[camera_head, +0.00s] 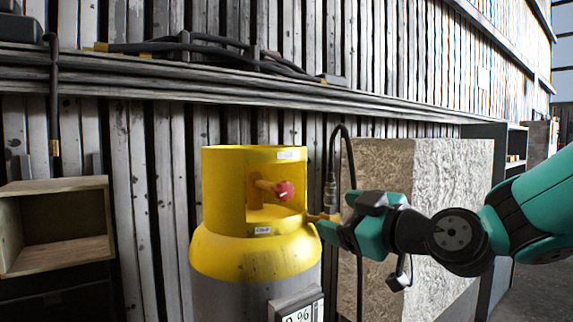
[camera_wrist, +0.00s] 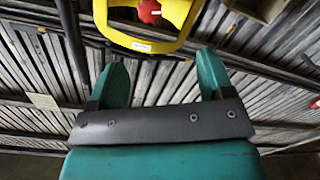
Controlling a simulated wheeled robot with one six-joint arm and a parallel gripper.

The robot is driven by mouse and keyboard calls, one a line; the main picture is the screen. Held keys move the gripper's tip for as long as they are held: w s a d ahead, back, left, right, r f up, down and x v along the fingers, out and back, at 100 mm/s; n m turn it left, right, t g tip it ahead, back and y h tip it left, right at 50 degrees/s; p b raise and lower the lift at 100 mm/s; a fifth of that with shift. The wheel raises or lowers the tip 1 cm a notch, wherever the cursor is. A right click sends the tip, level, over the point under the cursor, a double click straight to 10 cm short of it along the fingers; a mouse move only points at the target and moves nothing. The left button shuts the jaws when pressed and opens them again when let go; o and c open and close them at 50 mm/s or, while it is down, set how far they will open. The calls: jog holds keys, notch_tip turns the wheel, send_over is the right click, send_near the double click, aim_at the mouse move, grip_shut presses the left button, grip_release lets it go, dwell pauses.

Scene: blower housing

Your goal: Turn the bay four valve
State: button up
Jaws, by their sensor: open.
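A gas cylinder with a yellow collar (camera_head: 255,250) stands in the middle of the head view. Inside the collar's opening is a valve with a red knob (camera_head: 284,191) on an orange-brown stem. In the wrist view the red knob (camera_wrist: 149,11) shows at the top edge, partly cut off, with the yellow collar (camera_wrist: 120,38) around it. My gripper (camera_head: 322,222) is at the right side of the collar, close to it; I cannot tell if it touches. In the wrist view its two green fingers (camera_wrist: 160,72) are apart, with nothing between them.
A rough tan board box (camera_head: 450,190) stands behind my arm. A wooden open box (camera_head: 60,230) is at the left. A dark hose (camera_head: 333,160) rises beside the collar. A display panel (camera_head: 298,306) is on the cylinder's front. Pipes (camera_head: 200,88) run along the corrugated wall.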

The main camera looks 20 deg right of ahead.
jog(key=r, duration=0.1)
jog(key=p, duration=1)
send_near(287, 192)
jog(key=shift+t, duration=0.3)
jog(key=x, duration=0.9)
jog(key=shift+w+a+f, duration=0.1)
jog(key=shift+w, duration=0.05)
jog(key=shift+w+a+f, duration=0.1)
jog(key=shift+w+f, duration=0.05)
jog(key=shift+w, duration=0.25)
jog(key=c, duration=0.9)
